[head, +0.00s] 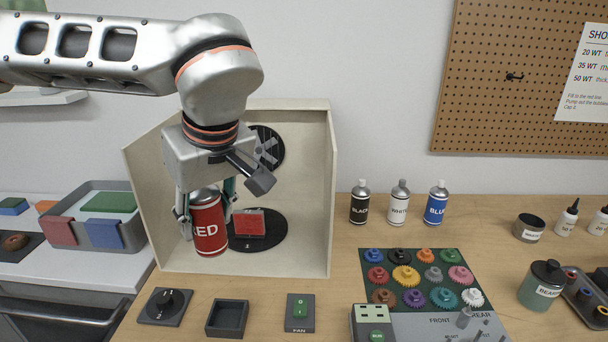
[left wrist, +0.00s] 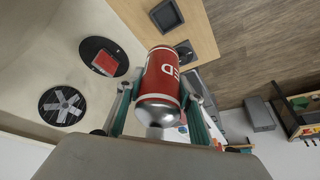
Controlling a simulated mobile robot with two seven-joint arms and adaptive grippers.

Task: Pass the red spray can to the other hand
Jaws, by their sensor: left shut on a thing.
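The red spray can (head: 209,227) has a silver top and a white "RED" label. My left gripper (head: 207,212) is shut on it, with one finger on each side. It hangs slightly tilted in front of the open spray booth, above the table. In the left wrist view the can (left wrist: 161,80) sits between the two fingers of the left gripper (left wrist: 160,105), its silver end toward the camera. My right gripper is in neither view.
The pale booth (head: 315,200) holds a dark turntable with a red block (head: 249,223) and a fan at its back wall. Black (head: 360,203), white (head: 399,204) and blue (head: 436,203) cans stand to the right. A gear tray (head: 420,255), a fan switch (head: 300,312) and an empty square tray (head: 227,332) lie in front.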

